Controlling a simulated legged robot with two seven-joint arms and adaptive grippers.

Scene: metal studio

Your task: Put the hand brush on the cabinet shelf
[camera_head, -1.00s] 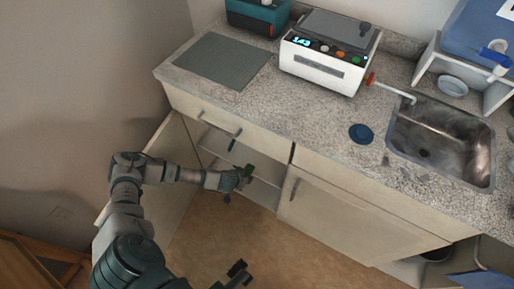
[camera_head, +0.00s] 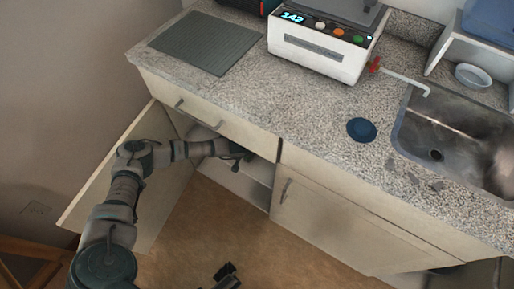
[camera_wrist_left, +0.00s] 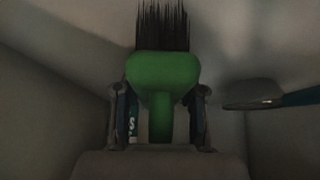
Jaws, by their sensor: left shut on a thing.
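The hand brush (camera_wrist_left: 165,72), with a green body and handle and dark bristles, is held in my left gripper (camera_wrist_left: 160,118) in the left wrist view. The bristles point up in that picture, and a finger is on each side of the handle. In the head view my left gripper (camera_head: 240,157) reaches into the open cabinet, and the brush cannot be made out there. The cabinet shelf (camera_head: 259,170) shows partly, to the right of the gripper. Whether the brush touches the shelf cannot be told. My right gripper (camera_head: 226,275) is at the bottom edge, away from the cabinet; its opening is unclear.
A flat tool with a teal handle (camera_wrist_left: 258,103) is right of the brush in the wrist view. The cabinet door (camera_head: 125,180) stands open on the left. The countertop (camera_head: 235,95) overhangs the opening; a white machine (camera_head: 318,50) and sink (camera_head: 455,135) are above.

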